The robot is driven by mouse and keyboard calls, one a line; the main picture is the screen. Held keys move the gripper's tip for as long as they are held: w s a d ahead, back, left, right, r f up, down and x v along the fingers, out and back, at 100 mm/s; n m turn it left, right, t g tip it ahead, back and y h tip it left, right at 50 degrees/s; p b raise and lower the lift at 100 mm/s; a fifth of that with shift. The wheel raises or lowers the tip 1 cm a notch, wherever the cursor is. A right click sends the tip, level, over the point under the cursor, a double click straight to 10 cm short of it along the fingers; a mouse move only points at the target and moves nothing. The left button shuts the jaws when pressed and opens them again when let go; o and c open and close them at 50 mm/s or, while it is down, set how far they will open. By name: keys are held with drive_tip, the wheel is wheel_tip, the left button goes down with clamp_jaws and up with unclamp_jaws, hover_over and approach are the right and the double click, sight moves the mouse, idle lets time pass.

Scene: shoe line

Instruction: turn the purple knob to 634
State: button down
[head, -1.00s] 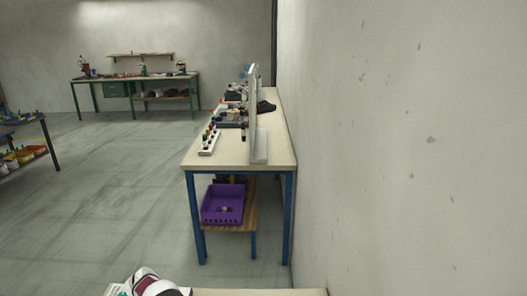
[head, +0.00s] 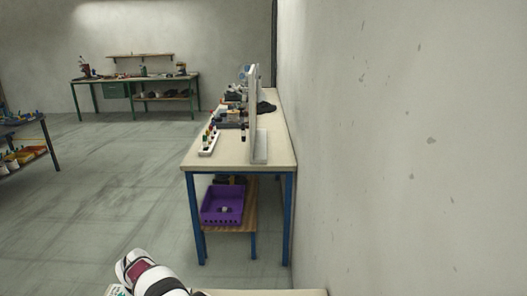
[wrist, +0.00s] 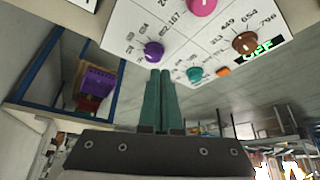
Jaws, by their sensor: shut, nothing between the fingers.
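The purple knob (wrist: 153,50) sits on a white panel (wrist: 125,22) in the wrist view, with small printed numbers around it. The numbers are too small and tilted for me to read its setting surely. My gripper (wrist: 160,73) is shut and empty, its teal fingers side by side. The fingertips appear just below the knob in the picture; I cannot tell whether they touch it. The knob and gripper do not show in the head view, where only part of my white arm shows at the bottom.
The panel also carries a pink knob (wrist: 202,6), a teal knob (wrist: 194,73), a brown knob (wrist: 245,42), an orange part (wrist: 223,72) and a green display (wrist: 262,47) reading OFF. A purple crate (head: 222,205) stands under a blue-legged bench (head: 187,200). A bare wall (head: 410,130) rises at right.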

drive_tip(key=f, duration=0.2)
drive_tip(key=w+d+f, duration=0.1)
drive_tip(key=f, duration=0.1)
drive_tip(key=d+f, duration=0.1)
drive_tip(key=f, duration=0.1)
drive_tip(key=shift+w, duration=0.2)
drive_tip(key=shift+w+a, duration=0.15)
drive_tip(key=shift+a, duration=0.15)
idle(0.6)
drive_tip(key=shift+s+a, duration=0.2)
drive_tip(key=shift+s+a, duration=0.2)
drive_tip(key=shift+a, duration=0.25)
drive_tip(key=shift+a, duration=0.1)
idle(0.4)
drive_tip(key=shift+s, duration=0.1)
